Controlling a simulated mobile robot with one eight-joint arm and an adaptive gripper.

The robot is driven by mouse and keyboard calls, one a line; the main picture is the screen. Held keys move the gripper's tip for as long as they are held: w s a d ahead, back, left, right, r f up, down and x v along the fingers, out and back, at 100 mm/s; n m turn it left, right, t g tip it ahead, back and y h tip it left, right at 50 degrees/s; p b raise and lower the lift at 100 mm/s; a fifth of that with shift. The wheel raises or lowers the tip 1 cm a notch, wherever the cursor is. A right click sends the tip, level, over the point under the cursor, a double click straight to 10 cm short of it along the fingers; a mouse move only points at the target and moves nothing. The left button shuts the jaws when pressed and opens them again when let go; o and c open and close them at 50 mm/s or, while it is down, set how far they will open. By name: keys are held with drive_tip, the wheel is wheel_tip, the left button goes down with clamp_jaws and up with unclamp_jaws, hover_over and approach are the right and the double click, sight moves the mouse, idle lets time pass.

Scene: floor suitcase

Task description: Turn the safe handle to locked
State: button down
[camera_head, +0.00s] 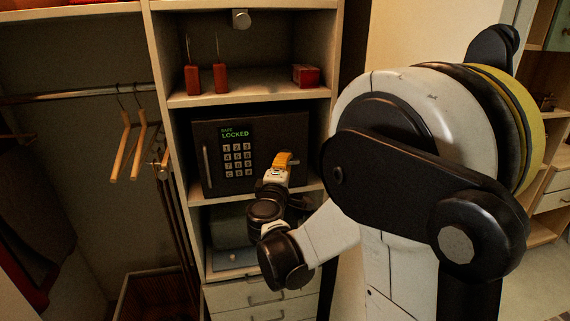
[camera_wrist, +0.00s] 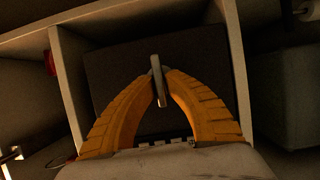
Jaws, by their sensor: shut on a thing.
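The dark safe (camera_head: 215,135) sits in a shelf compartment with its door closed. Its keypad panel (camera_head: 237,151) shows "SAFE LOCKED" in green. My gripper (camera_head: 285,160) is at the right part of the safe's front. In the wrist view, the yellow fingers of my gripper (camera_wrist: 160,76) are shut on the metal safe handle (camera_wrist: 158,88), one finger on each side. The handle is a short narrow bar, roughly upright in that view. In the head view my gripper hides it.
A slim vertical bar (camera_head: 206,166) is on the safe's left side. Shelf boards and side walls closely frame the safe. Red objects (camera_head: 220,78) stand on the shelf above. Hangers (camera_head: 121,146) hang at left; drawers (camera_head: 262,302) are below.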

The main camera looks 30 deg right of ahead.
drive_tip(key=c, duration=1.4)
unclamp_jaws()
drive_tip(key=v, duration=1.2)
